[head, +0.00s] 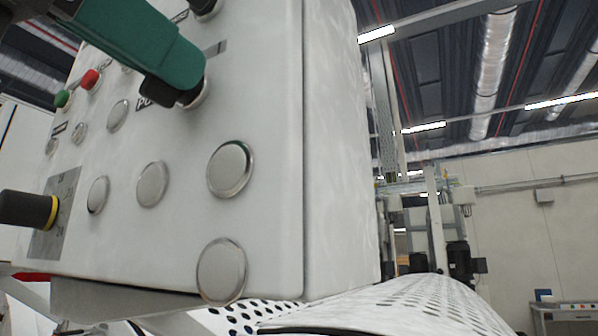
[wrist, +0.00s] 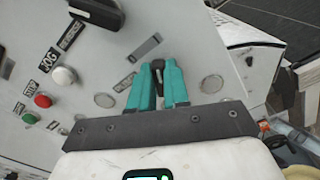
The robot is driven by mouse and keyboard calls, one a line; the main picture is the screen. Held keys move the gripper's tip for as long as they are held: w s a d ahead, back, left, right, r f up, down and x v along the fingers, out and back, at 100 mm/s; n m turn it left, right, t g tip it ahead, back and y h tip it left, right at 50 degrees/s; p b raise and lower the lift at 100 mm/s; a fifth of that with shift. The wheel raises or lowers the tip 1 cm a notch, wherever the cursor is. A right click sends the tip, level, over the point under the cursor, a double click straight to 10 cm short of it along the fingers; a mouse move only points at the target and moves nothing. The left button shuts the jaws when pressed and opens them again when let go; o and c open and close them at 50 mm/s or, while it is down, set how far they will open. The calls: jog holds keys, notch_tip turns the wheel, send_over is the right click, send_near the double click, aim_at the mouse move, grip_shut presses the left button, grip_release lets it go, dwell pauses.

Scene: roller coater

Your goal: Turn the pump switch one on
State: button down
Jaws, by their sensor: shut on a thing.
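A black rotary switch knob (head: 186,97) sits on the front face of the white control box, beside a label partly hidden that begins "PU". My gripper (head: 190,75), with teal fingers, reaches in from the upper left in the head view and covers much of the knob. In the wrist view my gripper (wrist: 158,66) has one teal finger on each side of the black knob (wrist: 158,74), shut on it. The knob looks roughly upright there. The label (wrist: 125,82) is left of the fingers, too small to read.
The control box (head: 270,60) also carries a green button (head: 62,98), a red button (head: 90,79), several round metal caps, and a black knob with a yellow ring (head: 28,209). Another black knob (wrist: 97,12) is above left of my gripper. A perforated white cover (head: 400,305) lies below.

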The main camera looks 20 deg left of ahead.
jog(key=shift+m, duration=0.3)
jog(key=c, duration=1.1)
grip_release()
jog(key=s+b, duration=0.2)
jog(key=s, duration=0.8)
jog(key=shift+s+a, duration=0.4)
jog(key=shift+a, duration=0.05)
